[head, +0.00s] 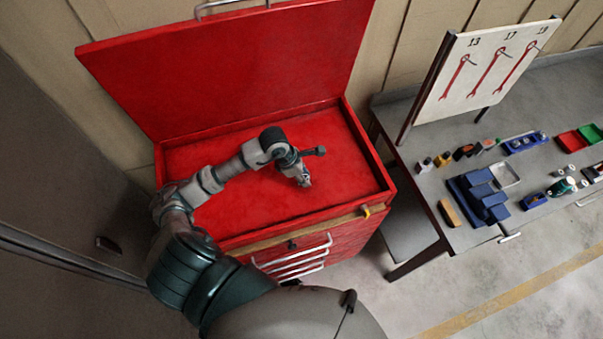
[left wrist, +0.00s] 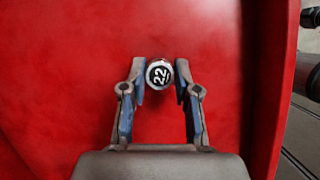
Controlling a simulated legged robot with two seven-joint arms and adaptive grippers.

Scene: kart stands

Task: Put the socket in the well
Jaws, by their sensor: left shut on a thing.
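The socket (left wrist: 159,74) is a small round piece with a pale rim and a dark end marked 22. In the left wrist view it sits between the fingertips of my left gripper (left wrist: 160,88), which is shut on it. In the head view my left gripper (head: 304,180) is over the right part of the red well (head: 220,160) in the top of the tool chest, pointing down. The well's floor looks bare. I cannot tell whether the socket touches the floor. My right gripper is out of view.
The chest's red lid (head: 230,65) stands open at the back of the well. To the right, a grey table (head: 430,190) bears blue trays (head: 478,195), small boxes and a board (head: 485,70) with red wrench pictures. A yellow piece (head: 366,211) sits on the chest's front edge.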

